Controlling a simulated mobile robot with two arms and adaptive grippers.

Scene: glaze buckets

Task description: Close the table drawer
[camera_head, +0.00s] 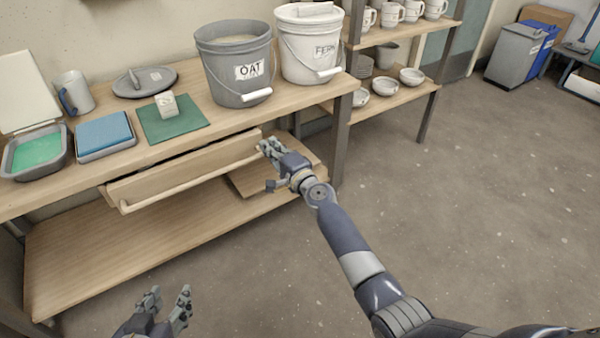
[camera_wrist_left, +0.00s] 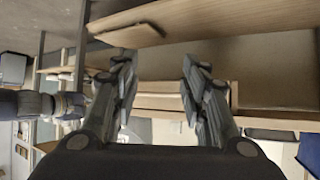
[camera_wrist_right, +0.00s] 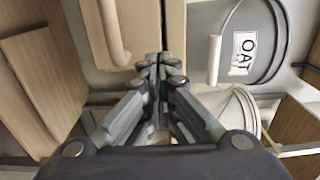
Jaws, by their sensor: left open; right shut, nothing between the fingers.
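The table drawer (camera_head: 180,172) is slightly open under the tabletop, with a dark gap along its top edge. Its long pale handle bar (camera_head: 190,183) runs across the front, and it also shows in the right wrist view (camera_wrist_right: 113,30). My right gripper (camera_head: 265,146) is shut and empty at the right end of the drawer front, close to the handle's end; I cannot tell whether it touches. My left gripper (camera_head: 168,300) is open and empty, low in front of the table and apart from the drawer.
The tabletop holds a grey OAT bucket (camera_head: 236,65), a white FERN bucket (camera_head: 308,45), a green tray (camera_head: 38,150), a blue sponge-like block (camera_head: 103,133) and a mug (camera_head: 74,92). A lower shelf (camera_head: 120,240) lies beneath. The floor (camera_head: 460,210) to the right is clear.

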